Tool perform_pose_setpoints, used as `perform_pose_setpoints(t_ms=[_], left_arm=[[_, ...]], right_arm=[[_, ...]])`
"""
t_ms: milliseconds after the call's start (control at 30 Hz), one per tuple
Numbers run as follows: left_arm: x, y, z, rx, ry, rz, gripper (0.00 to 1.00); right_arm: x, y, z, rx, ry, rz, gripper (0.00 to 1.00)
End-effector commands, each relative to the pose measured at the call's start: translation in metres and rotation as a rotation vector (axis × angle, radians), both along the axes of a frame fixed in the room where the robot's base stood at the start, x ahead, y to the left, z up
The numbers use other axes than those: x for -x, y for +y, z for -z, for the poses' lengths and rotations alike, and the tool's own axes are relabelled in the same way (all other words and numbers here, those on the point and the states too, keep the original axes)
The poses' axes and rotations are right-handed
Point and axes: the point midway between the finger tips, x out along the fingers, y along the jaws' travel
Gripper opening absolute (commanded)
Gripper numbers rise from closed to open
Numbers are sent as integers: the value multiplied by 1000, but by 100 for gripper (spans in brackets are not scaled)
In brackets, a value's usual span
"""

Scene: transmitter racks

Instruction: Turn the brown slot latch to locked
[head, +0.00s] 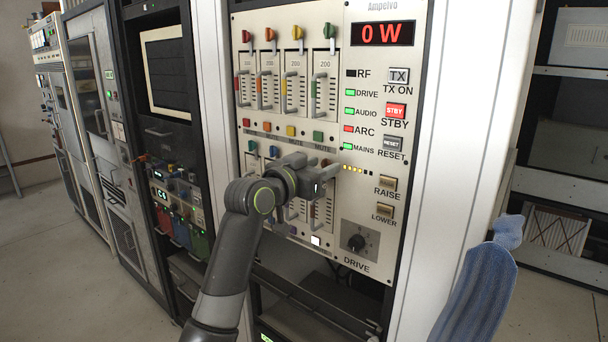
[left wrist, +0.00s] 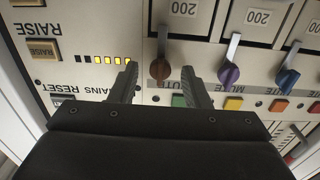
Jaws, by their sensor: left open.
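The brown slot latch (left wrist: 160,69) shows in the left wrist view, on the pale panel below a "200" module. Its lever lies roughly upright in that picture, much like the purple latch (left wrist: 229,73) and blue latch (left wrist: 287,79) beside it. My left gripper (left wrist: 159,66) is open, with one finger on each side of the brown latch. I see gaps between the fingers and the lever; contact is not visible.
The upper row has red (head: 246,36), orange (head: 273,34), yellow (head: 298,32) and green (head: 329,30) latches. A blue, fabric-like object (head: 477,292) stands at the lower right.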

Motion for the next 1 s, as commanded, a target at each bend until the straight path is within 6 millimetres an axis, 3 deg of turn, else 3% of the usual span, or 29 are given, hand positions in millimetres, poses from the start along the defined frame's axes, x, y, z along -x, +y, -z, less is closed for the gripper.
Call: perform_pose_setpoints(t_ms=[267,1000], left_arm=[[24,18,2,0,-4,-2,43],[128,95,2,-3,-1,-3,43]], right_arm=[[0,0,9,0,0,0,36],[0,2,29,-2,0,1,36]])
